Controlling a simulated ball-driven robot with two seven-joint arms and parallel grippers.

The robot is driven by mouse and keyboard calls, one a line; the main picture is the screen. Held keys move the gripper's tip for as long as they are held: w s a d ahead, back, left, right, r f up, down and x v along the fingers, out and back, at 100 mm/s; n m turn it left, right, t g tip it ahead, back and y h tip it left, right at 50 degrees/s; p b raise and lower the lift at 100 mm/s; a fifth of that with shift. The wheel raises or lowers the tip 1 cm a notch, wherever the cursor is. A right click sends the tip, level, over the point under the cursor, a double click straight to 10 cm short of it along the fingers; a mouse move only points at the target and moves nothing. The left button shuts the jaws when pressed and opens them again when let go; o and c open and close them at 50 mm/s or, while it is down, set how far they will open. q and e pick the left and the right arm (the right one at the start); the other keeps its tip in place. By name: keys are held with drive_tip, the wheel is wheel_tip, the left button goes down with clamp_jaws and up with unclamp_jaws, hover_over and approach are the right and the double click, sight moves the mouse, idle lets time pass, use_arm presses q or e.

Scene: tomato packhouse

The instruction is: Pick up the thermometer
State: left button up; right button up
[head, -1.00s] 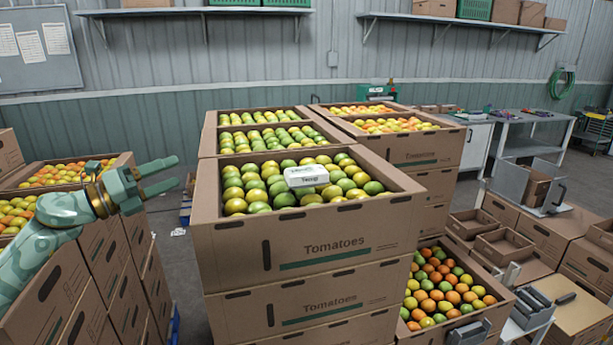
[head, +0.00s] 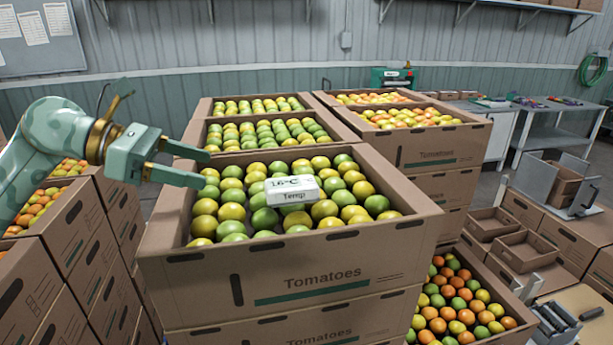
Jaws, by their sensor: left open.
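The thermometer (head: 293,190) is a small white box with "16°C" on its top and "Temp" on its front. It lies on the green and yellow tomatoes in the open top carton (head: 300,265) of the front stack. My left gripper (head: 208,169) is open and empty, fingers pointing right, above the carton's left side. It is to the left of the thermometer and apart from it. My right gripper is not in view.
More full cartons (head: 430,148) stand directly behind and to the right. Cartons are also stacked at left (head: 60,255). A lower carton of orange and green tomatoes (head: 460,300) is at front right. A grey table (head: 560,115) stands at the back right.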

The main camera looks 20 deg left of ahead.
use_arm(q)
drive_tip(key=shift+w+d+f+p, duration=0.15)
drive_tip(key=shift+w+d+p, duration=0.25)
drive_tip(key=shift+w+d, duration=0.25)
drive_tip(key=p, duration=0.3)
approach(288, 183)
drive_tip(key=shift+d+f, duration=0.3)
drive_tip(key=shift+d, duration=0.05)
drive_tip(key=x, duration=0.3)
drive_tip(key=shift+w+f, duration=0.2)
drive_tip(key=shift+w, duration=0.1)
drive_tip(key=shift+w+d+f+p, duration=0.3)
drive_tip(key=shift+d+p, duration=0.1)
drive_tip(key=shift+d, duration=0.1)
drive_tip(key=x, duration=0.1)
drive_tip(key=p+x, duration=0.1)
drive_tip(key=x, duration=0.1)
drive_tip(key=p+x, duration=0.1)
drive_tip(key=shift+w+d+r, duration=0.25)
drive_tip(key=shift+w, duration=0.05)
drive_tip(key=shift+w+d+f, duration=0.1)
drive_tip(key=shift+d+f, duration=0.05)
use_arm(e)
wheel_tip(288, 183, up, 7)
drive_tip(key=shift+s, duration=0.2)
use_arm(q)
drive_tip(key=c, duration=1.2)
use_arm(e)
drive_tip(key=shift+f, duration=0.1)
